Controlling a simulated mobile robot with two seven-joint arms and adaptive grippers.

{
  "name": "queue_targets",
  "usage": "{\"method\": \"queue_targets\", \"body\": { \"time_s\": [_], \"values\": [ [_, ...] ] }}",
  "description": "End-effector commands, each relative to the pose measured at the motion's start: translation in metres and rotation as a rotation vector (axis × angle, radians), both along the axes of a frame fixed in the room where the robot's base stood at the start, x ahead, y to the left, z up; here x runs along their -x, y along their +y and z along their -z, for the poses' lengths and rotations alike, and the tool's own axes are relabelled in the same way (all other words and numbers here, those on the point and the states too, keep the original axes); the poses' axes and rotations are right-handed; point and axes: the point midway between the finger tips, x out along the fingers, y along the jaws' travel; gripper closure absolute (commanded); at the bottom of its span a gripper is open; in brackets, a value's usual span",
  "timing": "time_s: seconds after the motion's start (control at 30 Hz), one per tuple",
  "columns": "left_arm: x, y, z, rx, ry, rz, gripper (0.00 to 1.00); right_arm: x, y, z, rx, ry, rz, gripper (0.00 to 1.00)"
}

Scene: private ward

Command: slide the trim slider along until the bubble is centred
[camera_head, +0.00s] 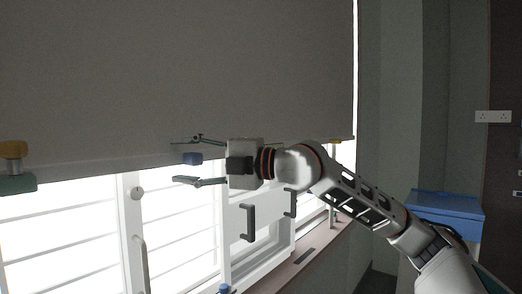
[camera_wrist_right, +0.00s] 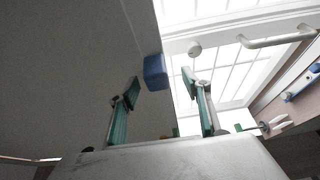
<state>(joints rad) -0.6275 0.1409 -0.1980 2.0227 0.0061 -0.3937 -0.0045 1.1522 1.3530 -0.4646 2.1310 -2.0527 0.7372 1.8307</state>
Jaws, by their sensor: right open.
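A blue block (camera_head: 193,158), which looks like the trim slider, sits on the lower edge of a grey blind (camera_head: 150,85). My right gripper (camera_head: 177,160) is open, with one finger above the block's level and one below it. In the right wrist view the blue block (camera_wrist_right: 155,72) shows between and just beyond the two fingertips (camera_wrist_right: 161,84). I cannot tell whether either finger touches it. The blind's lower edge slopes, lower at the left. No bubble can be made out. My left gripper is not in view.
A yellow knob (camera_head: 13,149) on a green block (camera_head: 18,183) sits at the blind's left end. A yellow piece (camera_head: 335,141) is at its right end. A blue-topped cabinet (camera_head: 445,205) stands at right.

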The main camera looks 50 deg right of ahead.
Motion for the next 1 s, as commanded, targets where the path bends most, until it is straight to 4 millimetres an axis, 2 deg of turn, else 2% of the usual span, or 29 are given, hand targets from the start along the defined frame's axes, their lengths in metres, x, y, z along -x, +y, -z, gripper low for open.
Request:
{"method": "queue_targets", "body": {
  "time_s": [0.07, 0.37, 0.43, 0.73, 1.0],
  "values": [
    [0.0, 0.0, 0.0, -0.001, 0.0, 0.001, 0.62, 0.0, 0.0, 0.0, 0.0, 0.0, 0.001, 0.52],
    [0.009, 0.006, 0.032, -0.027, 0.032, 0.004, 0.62, 0.023, -0.017, 0.01, 0.003, 0.008, 0.006, 0.52],
    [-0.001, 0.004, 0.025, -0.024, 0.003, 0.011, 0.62, 0.029, -0.022, 0.011, 0.002, 0.01, 0.007, 0.52],
    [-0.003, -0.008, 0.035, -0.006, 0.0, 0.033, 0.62, 0.052, -0.035, 0.014, 0.004, 0.017, 0.006, 0.52],
    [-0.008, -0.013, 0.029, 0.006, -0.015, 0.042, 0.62, 0.07, -0.037, 0.003, 0.0, 0.002, 0.0, 0.52]
  ]
}}
